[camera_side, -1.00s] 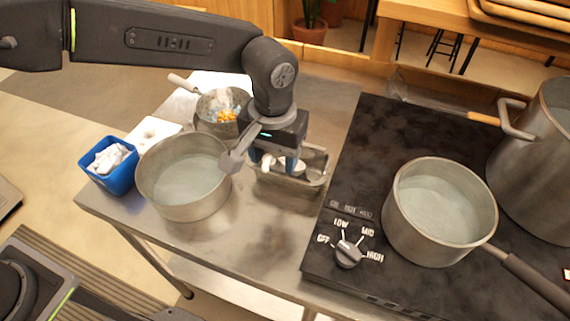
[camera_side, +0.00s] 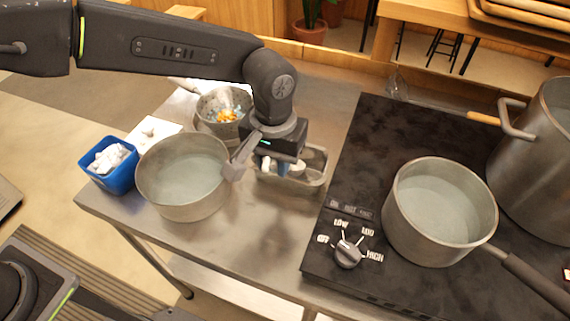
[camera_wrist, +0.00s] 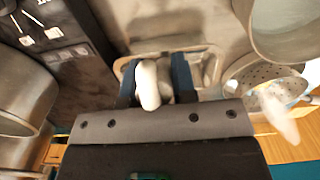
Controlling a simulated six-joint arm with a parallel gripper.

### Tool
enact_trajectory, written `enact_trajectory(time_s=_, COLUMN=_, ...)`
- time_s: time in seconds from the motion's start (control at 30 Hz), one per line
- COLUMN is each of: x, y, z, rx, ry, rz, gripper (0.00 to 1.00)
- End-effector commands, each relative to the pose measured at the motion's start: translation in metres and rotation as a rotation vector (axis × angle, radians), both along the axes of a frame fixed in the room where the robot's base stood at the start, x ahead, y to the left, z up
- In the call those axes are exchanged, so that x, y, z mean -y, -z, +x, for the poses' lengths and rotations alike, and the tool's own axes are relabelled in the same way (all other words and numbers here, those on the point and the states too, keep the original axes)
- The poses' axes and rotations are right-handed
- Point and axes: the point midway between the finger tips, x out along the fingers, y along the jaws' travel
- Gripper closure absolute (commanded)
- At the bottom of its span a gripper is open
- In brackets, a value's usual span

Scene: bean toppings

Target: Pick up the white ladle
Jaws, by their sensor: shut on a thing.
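The white ladle (camera_wrist: 149,84) shows between the two blue fingers of my gripper (camera_wrist: 157,80) in the wrist view. My gripper is shut on it. In the side view my gripper (camera_side: 284,168) points down into a small metal tray (camera_side: 318,178) on the steel table, and a white piece of the ladle (camera_side: 298,168) shows beside the fingers. The tray also shows behind the fingers in the wrist view (camera_wrist: 208,68). My gripper and wrist hide much of the ladle and part of the tray in the side view.
A water-filled pot (camera_side: 160,205) stands close left of my gripper. A strainer with orange and blue bits (camera_side: 208,128) is behind it. A blue bin (camera_side: 122,177) is far left. The black stove (camera_side: 345,205) at right bears a saucepan (camera_side: 410,240) and a tall pot (camera_side: 530,180).

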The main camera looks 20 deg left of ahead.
Motion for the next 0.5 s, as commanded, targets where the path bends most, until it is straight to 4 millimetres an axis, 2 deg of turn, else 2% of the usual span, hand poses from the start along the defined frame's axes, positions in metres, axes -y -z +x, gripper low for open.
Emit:
enact_trajectory(time_s=0.27, x=0.0, y=-0.002, z=0.0, rx=0.001, ry=0.0, rz=-0.001, gripper=1.0)
enact_trajectory(time_s=0.5, x=0.0, y=-0.021, z=0.001, rx=0.004, ry=0.0, rz=-0.002, gripper=1.0)
